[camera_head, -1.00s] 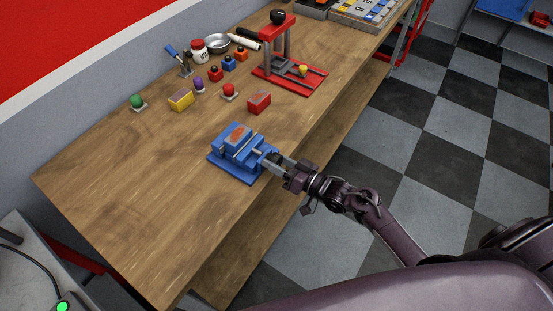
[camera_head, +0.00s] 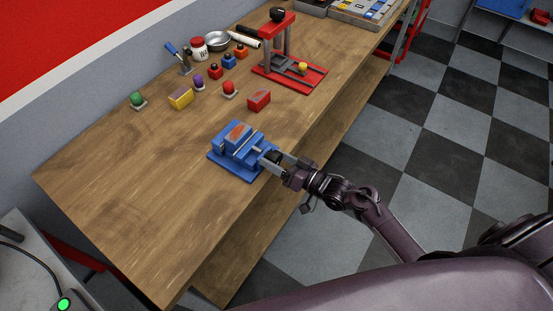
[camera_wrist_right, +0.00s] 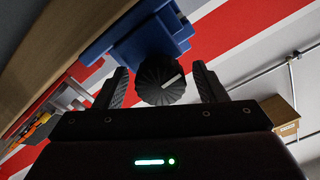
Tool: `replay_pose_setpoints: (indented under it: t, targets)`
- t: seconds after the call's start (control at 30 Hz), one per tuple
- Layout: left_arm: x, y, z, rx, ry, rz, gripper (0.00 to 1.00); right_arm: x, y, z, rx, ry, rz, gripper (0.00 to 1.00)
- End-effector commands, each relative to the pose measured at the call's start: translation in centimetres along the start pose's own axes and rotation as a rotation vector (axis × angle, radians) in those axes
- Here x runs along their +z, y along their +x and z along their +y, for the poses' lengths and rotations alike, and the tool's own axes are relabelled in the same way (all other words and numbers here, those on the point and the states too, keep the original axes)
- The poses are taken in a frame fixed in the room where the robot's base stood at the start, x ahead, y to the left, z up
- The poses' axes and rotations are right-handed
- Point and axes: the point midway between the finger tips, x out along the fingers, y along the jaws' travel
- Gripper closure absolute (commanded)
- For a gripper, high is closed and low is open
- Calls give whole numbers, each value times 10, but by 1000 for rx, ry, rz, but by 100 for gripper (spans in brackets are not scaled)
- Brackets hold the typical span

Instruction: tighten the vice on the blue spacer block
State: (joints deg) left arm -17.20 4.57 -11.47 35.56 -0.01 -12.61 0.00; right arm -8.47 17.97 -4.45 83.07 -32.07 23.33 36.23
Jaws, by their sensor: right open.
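The blue vice (camera_head: 227,165) sits on the wooden bench near its front edge. A blue block with a reddish-brown top (camera_head: 238,131) is in the vice, between the jaws; whether they press on it I cannot tell. The vice's black ribbed knob (camera_head: 274,156) faces my right gripper (camera_head: 277,159). In the right wrist view the knob (camera_wrist_right: 161,80), with a white mark, lies between the two fingers of my right gripper (camera_wrist_right: 160,88). The fingers are open, with gaps showing on both sides of the knob. My left gripper is not in view.
A red press (camera_head: 290,75) stands farther back. The bench left of the vice is clear.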

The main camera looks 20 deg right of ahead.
Motion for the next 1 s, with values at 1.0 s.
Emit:
replay_pose_setpoints:
  t: [1.0]
  targets:
    - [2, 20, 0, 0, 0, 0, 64, 0, -78, 0, 0, 0, 0, 35]
